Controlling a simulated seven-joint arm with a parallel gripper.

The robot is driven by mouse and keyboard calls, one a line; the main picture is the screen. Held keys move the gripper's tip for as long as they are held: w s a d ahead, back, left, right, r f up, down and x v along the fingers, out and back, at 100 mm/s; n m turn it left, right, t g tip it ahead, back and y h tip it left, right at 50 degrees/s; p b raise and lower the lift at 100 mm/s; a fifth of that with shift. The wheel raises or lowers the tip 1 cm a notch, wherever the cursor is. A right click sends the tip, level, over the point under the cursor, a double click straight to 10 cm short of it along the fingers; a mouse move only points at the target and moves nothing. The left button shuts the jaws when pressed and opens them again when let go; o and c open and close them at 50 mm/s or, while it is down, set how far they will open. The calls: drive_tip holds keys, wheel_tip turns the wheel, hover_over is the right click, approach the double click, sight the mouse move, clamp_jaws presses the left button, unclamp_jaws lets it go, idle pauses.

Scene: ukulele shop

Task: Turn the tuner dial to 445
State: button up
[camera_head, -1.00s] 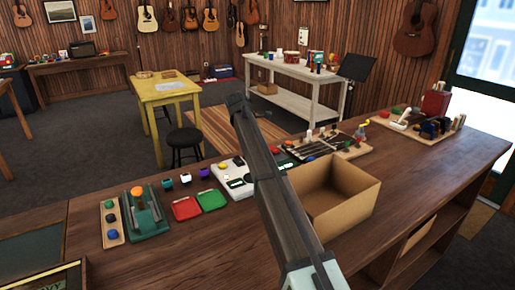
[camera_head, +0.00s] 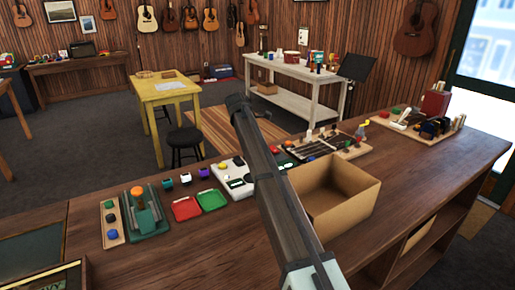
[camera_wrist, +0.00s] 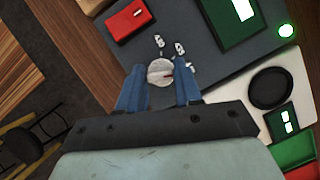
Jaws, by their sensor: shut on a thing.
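In the wrist view, a round pale dial (camera_wrist: 158,76) with a small red mark sits on a dark grey tuner panel (camera_wrist: 205,62). White printed marks lie around the dial; I cannot read their numbers. My gripper (camera_wrist: 160,70) has its two blue fingers on either side of the dial, shut on it. A green-edged display (camera_wrist: 240,12) with a bright readout is partly cut off at the top, and a green light (camera_wrist: 286,31) glows beside it. In the head view my arm hides the gripper and most of the tuner.
A white device (camera_wrist: 298,70) with a black disc lies right of the tuner. A red block (camera_wrist: 128,19) is at upper left. In the head view, red (camera_head: 186,208) and green (camera_head: 212,200) trays and an open cardboard box (camera_head: 350,213) stand on the counter.

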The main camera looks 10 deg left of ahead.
drive_tip(key=shift+m, duration=0.5)
drive_tip(key=o, duration=1)
drive_tip(key=shift+o, duration=0.2)
drive_tip(key=v, duration=1.4)
drive_tip(key=shift+w+a, duration=0.15)
drive_tip(key=shift+f, duration=0.15)
